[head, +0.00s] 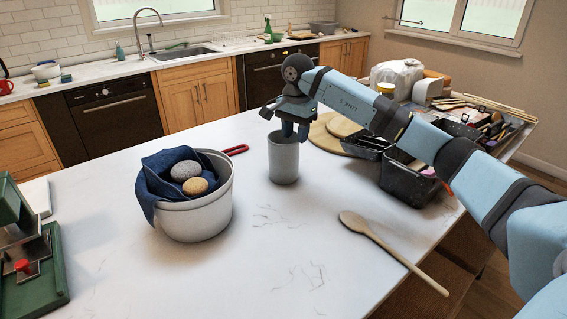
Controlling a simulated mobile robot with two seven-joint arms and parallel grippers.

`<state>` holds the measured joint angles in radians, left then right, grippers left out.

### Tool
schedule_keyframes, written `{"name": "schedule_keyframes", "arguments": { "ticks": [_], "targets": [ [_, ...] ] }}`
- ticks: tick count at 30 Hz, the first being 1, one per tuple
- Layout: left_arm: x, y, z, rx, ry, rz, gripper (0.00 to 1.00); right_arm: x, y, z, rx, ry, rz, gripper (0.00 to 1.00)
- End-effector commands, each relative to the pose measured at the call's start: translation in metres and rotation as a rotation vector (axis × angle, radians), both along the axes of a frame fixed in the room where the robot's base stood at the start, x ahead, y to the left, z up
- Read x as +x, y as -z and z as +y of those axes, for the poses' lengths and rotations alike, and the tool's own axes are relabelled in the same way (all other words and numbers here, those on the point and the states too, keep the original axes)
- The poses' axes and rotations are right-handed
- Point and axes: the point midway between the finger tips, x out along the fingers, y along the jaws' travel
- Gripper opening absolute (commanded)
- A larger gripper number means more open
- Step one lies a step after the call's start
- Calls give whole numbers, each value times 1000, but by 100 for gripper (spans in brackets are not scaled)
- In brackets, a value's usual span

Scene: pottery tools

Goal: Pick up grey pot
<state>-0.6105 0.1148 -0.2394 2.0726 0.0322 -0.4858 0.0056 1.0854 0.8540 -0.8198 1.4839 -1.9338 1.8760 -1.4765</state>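A grey cylindrical pot (284,162) stands upright on the white marbled table, near the middle of the head view. My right gripper (291,131) points down at the top of this pot, with its dark fingers at the rim. The fingers overlap the rim in this view, so I cannot tell whether they grip the wall or how wide apart they are. The pot's base appears to rest on the table. My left gripper is not in view.
Left of the pot stands a pale grey bucket (197,218) with blue cloth and two stones. A red-handled tool (236,149) lies behind it. A wooden spoon (385,248) lies front right. Round boards (326,141) and a black tool tray (409,184) stand right. The front middle is clear.

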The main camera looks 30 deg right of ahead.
Motion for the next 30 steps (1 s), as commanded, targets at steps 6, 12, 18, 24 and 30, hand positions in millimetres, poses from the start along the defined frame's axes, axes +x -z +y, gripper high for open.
{"name": "schedule_keyframes", "arguments": {
  "ticks": [6, 12, 18, 24, 30],
  "targets": [
    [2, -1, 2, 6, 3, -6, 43, -1, 22, -3, 0, 0, 3, 38],
    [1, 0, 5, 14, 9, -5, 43, -1, 49, -4, 1, 0, 1, 38],
    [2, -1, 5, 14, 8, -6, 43, -1, 55, -4, -1, -1, -1, 38],
    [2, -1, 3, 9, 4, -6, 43, -1, 55, -4, -1, 0, -1, 20],
    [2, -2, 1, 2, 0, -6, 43, -1, 54, -4, -1, 0, 0, 0]
  ]
}}
